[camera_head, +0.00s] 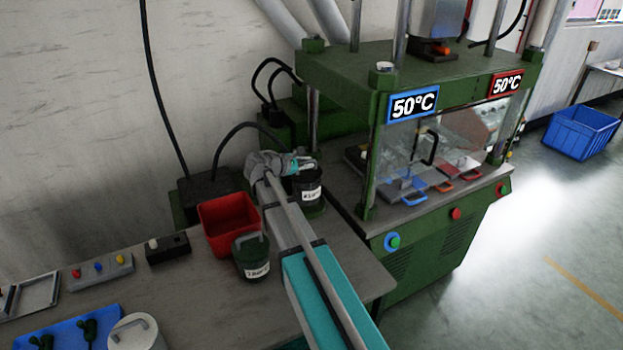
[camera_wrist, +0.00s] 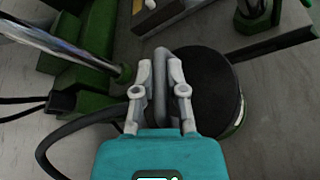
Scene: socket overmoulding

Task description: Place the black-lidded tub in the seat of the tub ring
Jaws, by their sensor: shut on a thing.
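The black-lidded tub (camera_head: 309,185), dark with a white label, is upright at the far right part of the bench, beside the press. Its round black lid (camera_wrist: 208,92) fills the middle right of the wrist view. A green edge shows under the tub in both views. I cannot make out the tub ring or its seat clearly, nor whether the tub rests in it; the tub and my arm cover that spot.
A red bin (camera_head: 226,222) and a second, green tub (camera_head: 251,258) with a label stand left of my arm. The green press (camera_head: 345,75) with its posts is close on the right. A black box with cables (camera_head: 206,192) is behind. The bench front right is clear.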

